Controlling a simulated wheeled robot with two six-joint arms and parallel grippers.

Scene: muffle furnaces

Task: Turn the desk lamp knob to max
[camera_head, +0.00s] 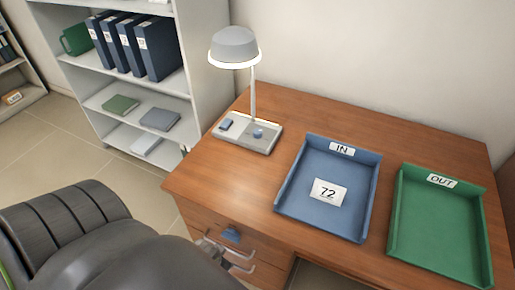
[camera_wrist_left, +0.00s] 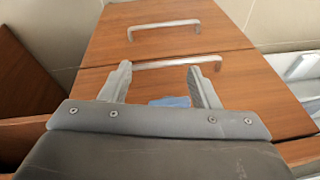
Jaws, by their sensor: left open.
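The desk lamp (camera_head: 235,48) stands at the back left of the wooden desk, with its shade glowing. Its grey base carries a round blue knob (camera_head: 257,133) on the right and a blue rectangular piece (camera_head: 226,124) on the left. The knob's exact setting is too small to read. My left gripper (camera_head: 212,246) is low in front of the desk's drawers, below the desktop and well away from the lamp. In the left wrist view its two fingers (camera_wrist_left: 159,68) are apart, with nothing held, facing the drawer fronts. My right gripper is out of view.
A blue IN tray (camera_head: 325,222) holding a card marked 72 and a green OUT tray (camera_head: 440,235) lie right of the lamp. Drawer handles (camera_wrist_left: 164,27) stick out near my left gripper. A shelf with blue binders (camera_head: 157,48) stands behind left.

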